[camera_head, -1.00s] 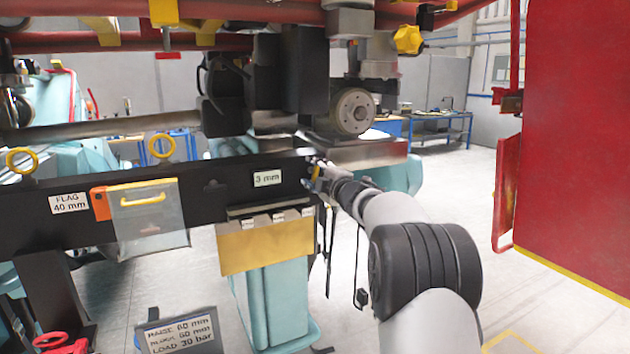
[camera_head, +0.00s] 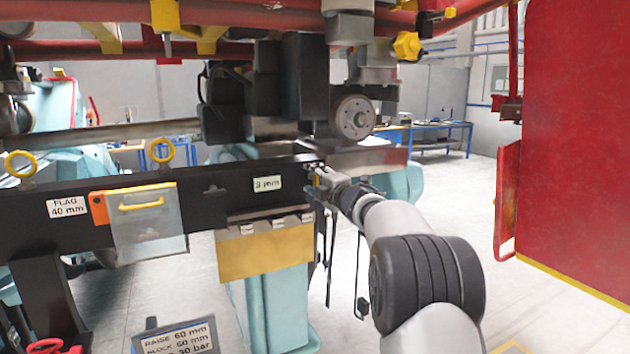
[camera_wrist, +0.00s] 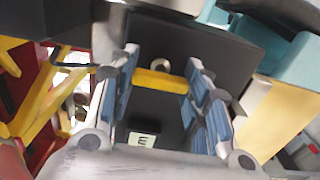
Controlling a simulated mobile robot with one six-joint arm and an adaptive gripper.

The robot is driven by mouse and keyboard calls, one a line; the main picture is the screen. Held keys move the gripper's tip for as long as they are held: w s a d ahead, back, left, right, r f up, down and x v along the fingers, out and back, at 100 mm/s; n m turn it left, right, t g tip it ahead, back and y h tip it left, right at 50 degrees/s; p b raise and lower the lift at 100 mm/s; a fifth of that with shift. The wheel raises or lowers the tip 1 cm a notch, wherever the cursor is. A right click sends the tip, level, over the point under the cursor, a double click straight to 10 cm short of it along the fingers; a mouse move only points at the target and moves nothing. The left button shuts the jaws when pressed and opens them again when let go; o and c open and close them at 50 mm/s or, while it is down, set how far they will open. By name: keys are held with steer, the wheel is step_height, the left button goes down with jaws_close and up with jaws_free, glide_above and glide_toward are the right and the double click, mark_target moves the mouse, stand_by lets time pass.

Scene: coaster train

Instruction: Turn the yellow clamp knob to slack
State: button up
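A yellow bar (camera_wrist: 160,81), which looks like the clamp knob, lies crosswise between my fingertips in the wrist view, in front of a dark surface. My gripper (camera_wrist: 161,85) has its two blue-padded fingers wide apart, one on each side of the bar. The bar nearly fills the gap, but I cannot tell whether the pads touch it. In the head view my gripper (camera_head: 318,176) is at the right end of the black beam (camera_head: 225,188), with a small bit of yellow by the fingertips. Most of the knob is hidden there.
A "3 mm" label (camera_head: 267,184) is on the beam. A yellow star-shaped knob (camera_head: 407,46) sits higher up under the red frame. A grey wheel (camera_head: 353,117) is above the beam end. A red panel (camera_head: 575,140) stands at right; open floor (camera_head: 545,300) lies before it.

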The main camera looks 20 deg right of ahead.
steer(key=o, duration=0.5)
steer(key=s, duration=1.2)
steer(key=shift+d, duration=0.2)
